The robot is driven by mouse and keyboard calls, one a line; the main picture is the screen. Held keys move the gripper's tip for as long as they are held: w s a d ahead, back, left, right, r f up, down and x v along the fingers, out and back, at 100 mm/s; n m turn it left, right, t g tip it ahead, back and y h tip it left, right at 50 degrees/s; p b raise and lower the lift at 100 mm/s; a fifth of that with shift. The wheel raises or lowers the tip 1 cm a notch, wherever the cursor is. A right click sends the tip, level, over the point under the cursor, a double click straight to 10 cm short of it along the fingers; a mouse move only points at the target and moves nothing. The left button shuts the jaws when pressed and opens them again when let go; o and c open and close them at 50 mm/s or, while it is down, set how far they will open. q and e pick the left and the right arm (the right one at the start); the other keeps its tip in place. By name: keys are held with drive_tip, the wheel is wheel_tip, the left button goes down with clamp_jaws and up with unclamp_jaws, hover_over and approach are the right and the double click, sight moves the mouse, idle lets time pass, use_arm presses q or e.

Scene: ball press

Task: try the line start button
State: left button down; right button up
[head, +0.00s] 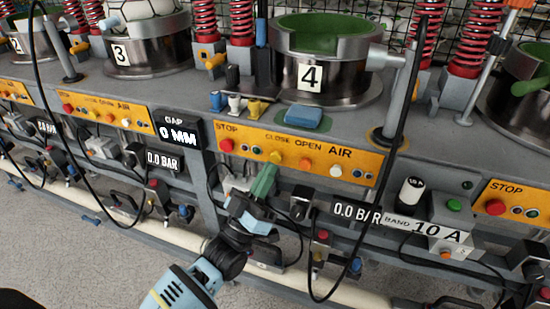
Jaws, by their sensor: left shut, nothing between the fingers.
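My left gripper (267,170) is shut and empty. Its green fingers point up at the lower edge of station 4's orange button panel (302,156), below the yellow button; I cannot tell whether they touch it. No label reading line start is legible. The gripper is well left of this box. My right gripper is not in view.
Press station 4 (311,77) stands behind the panel, with a blue block (303,117) on the bench. A red STOP button (227,145) is left of my fingers. Black cables hang before the bench. A 0.0 BAR display (357,212) lies between gripper and green button.

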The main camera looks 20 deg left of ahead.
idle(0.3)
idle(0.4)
use_arm(q)
drive_tip(key=shift+w, duration=0.4)
drive_tip(key=shift+w+b, duration=0.3)
drive_tip(key=shift+b, duration=0.05)
idle(0.5)
drive_tip(key=shift+w, duration=0.15)
idle(0.4)
